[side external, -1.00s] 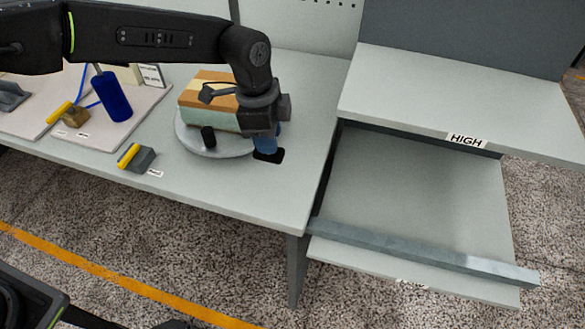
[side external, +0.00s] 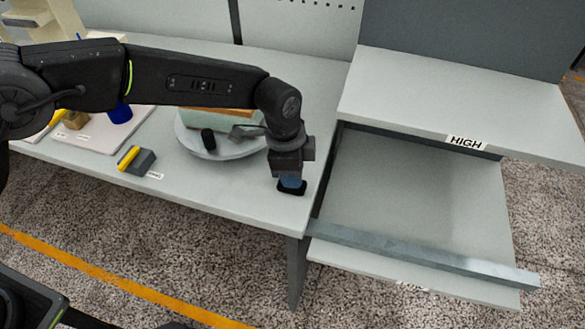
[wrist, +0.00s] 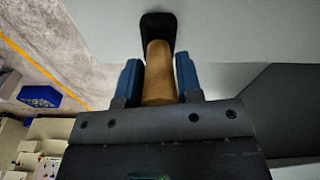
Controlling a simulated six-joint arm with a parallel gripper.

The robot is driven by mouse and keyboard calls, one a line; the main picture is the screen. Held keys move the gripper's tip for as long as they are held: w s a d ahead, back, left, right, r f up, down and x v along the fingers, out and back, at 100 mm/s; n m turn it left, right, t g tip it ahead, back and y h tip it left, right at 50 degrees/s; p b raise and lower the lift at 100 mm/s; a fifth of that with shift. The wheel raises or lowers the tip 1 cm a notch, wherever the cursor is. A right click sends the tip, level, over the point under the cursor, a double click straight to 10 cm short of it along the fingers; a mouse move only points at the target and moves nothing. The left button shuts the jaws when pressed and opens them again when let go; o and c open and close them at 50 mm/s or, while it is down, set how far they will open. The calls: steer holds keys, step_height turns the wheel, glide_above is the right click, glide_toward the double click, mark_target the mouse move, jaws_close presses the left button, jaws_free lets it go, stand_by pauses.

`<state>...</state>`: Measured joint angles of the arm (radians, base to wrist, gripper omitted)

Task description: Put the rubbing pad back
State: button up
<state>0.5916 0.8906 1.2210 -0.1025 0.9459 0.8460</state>
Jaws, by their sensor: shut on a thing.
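The rubbing pad (side external: 292,189) is a black flat pad near the right end of the workbench. In the wrist view its black base (wrist: 158,22) shows ahead of a round wooden handle (wrist: 158,75). My gripper (side external: 290,180) points down above the pad. Its two blue fingers (wrist: 158,82) stand on either side of the handle and are shut on it. Whether the pad touches the bench top or hangs just above it, I cannot tell.
A round grey turntable (side external: 208,151) carries a layered block (side external: 215,121), partly hidden by my arm. A yellow-handled grey tool (side external: 142,161) lies beside a small label (side external: 155,176). Right of the bench stand a HIGH shelf (side external: 460,100) and a lower shelf with a front rail (side external: 420,252).

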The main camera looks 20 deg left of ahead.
steer(key=shift+f, duration=0.1)
steer(key=o, duration=0.9)
